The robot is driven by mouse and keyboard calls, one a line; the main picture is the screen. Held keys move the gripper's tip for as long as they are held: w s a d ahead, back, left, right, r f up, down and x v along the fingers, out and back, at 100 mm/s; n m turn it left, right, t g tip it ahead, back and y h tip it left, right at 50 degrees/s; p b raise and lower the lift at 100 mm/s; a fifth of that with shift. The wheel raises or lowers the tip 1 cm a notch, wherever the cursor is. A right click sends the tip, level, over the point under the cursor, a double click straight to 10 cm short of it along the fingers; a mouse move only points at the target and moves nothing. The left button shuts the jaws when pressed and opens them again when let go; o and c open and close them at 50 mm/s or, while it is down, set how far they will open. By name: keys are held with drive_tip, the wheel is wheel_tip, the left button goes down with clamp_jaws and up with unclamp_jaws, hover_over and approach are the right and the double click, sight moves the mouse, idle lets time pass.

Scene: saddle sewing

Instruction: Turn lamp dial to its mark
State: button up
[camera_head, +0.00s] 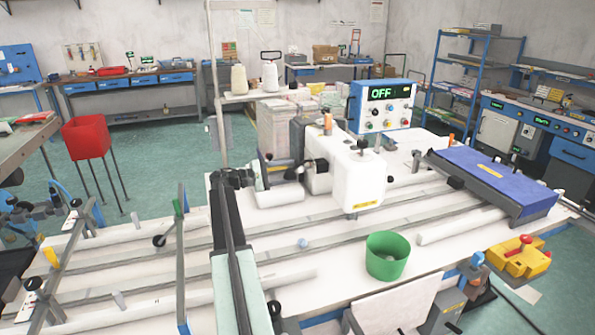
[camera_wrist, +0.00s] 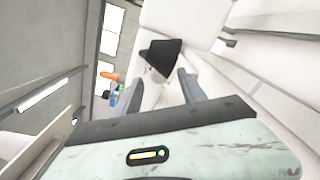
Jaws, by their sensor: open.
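I cannot tell which part is the lamp dial or see its mark. The white sewing machine (camera_head: 357,180) stands mid-table, with dark knobs on its head. A control box (camera_head: 384,105) behind it reads OFF and has several small knobs. My gripper (camera_head: 240,178) is at the end of my arm, left of the machine, small and partly merged with dark parts there. In the wrist view my gripper (camera_wrist: 157,90) has its two grey fingers apart, with nothing seen between the tips. A black angular part (camera_wrist: 163,57) on a white body lies just beyond them.
The white table (camera_head: 335,260) carries long rails and white rollers. A green bin (camera_head: 387,256) stands at the front, a blue-topped unit (camera_head: 490,180) at the right. Thread cones (camera_head: 270,77) stand on a raised shelf behind. A yellow box with a red knob (camera_head: 520,257) is at the right edge.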

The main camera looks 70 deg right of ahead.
sight(304, 168)
drive_tip(key=shift+x, duration=1.9)
clamp_jaws()
drive_tip(key=shift+m, duration=0.3)
drive_tip(key=m, duration=0.3)
drive_tip(key=shift+m, duration=2)
